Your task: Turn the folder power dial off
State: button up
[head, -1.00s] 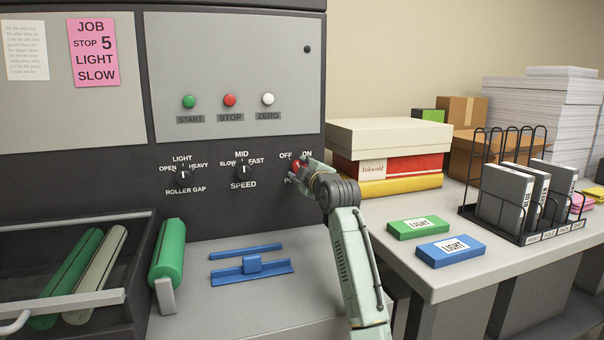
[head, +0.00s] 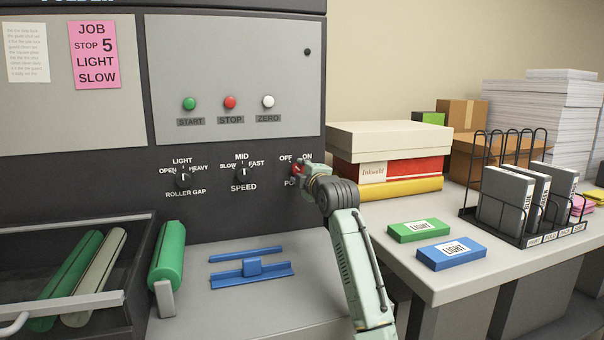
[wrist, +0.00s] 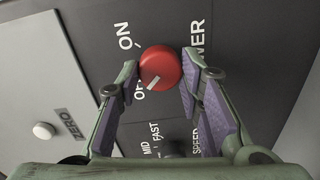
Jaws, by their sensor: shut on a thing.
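The red folder power dial (head: 296,168) sits on the dark panel, partly hidden by my gripper in the head view. In the wrist view the round red dial (wrist: 158,64) lies between my fingertips, and its white mark points toward the OFF label (wrist: 139,91). The ON label (wrist: 125,36) is above it there, and the POWER label is partly covered. My gripper (head: 303,170) is shut on the dial, with one purple-padded finger on each side.
The speed dial (head: 243,173) and roller gap dial (head: 183,176) are to the left on the same panel. A stack of boxes (head: 390,142) stands close to the right of my arm. A blue fixture (head: 252,267) lies on the surface below.

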jog(key=o, duration=1.2)
jog(key=shift+c, duration=0.2)
jog(key=shift+s, duration=0.15)
jog(key=v, duration=1.1)
jog(key=shift+s+d, duration=0.15)
jog(key=shift+s, duration=0.2)
